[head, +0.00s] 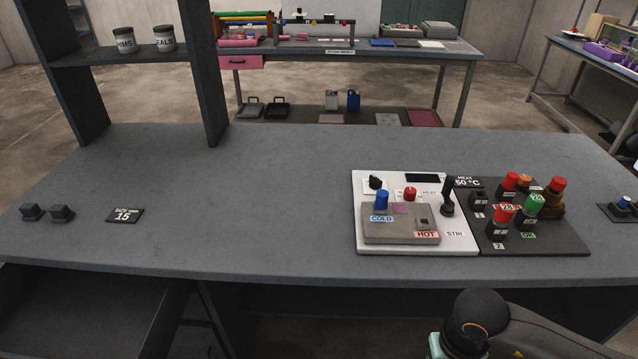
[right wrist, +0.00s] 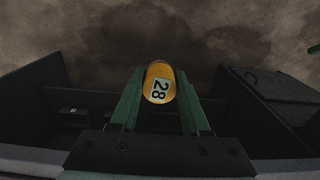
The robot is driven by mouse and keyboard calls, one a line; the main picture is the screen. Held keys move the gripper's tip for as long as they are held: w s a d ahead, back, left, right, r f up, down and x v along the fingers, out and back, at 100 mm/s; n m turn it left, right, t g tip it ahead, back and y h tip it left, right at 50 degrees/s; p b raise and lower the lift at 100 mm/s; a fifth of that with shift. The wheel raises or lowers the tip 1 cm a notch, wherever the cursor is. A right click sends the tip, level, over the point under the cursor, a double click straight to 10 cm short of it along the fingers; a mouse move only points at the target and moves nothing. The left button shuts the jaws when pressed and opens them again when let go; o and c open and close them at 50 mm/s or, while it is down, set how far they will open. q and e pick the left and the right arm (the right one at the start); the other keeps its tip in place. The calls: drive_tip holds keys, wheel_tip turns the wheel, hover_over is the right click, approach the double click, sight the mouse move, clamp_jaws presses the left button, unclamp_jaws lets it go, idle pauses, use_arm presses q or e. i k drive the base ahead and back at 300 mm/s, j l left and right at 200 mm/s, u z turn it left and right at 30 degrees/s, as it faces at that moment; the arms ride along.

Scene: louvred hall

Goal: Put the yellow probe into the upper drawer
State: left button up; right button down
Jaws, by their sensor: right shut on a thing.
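The yellow probe (right wrist: 159,84), a rounded yellow piece with a white label reading 28, shows in the right wrist view. My right gripper (right wrist: 159,76) is shut on it, with one green finger on each side. Its lower part is hidden by the gripper. In the head view the probe is not visible; only part of my right arm shows at the bottom right. A dark open tray-like compartment (head: 85,300) lies under the table's front edge at the lower left; I cannot tell whether it is the upper drawer. My left gripper is not in view.
The grey table (head: 260,190) is mostly clear in its middle. A white control panel (head: 460,240) and a dark panel (head: 570,240) with coloured knobs stand on its right. Dark walls (right wrist: 30,105) and a dark box (right wrist: 275,90) flank the probe in the wrist view.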

sight(90, 316)
drive_tip(key=k+j, duration=0.2)
drive_tip(key=j, duration=0.15)
drive_tip(key=k+j+u, duration=0.15)
drive_tip(key=j, duration=0.2)
drive_tip(key=j+u, duration=0.1)
drive_tip(key=j, duration=0.3)
drive_tip(key=k+j, duration=0.1)
drive_tip(key=j, duration=0.25)
drive_tip(key=j+u, duration=0.1)
drive_tip(key=j, duration=0.3)
drive_tip(key=i+j+u, duration=0.1)
drive_tip(key=j, duration=0.3)
drive_tip(key=i+j, duration=0.15)
drive_tip(key=j, duration=0.2)
drive_tip(key=i+j+u, duration=0.1)
drive_tip(key=j, duration=0.3)
drive_tip(key=i+l, duration=0.15)
drive_tip(key=i, duration=0.4)
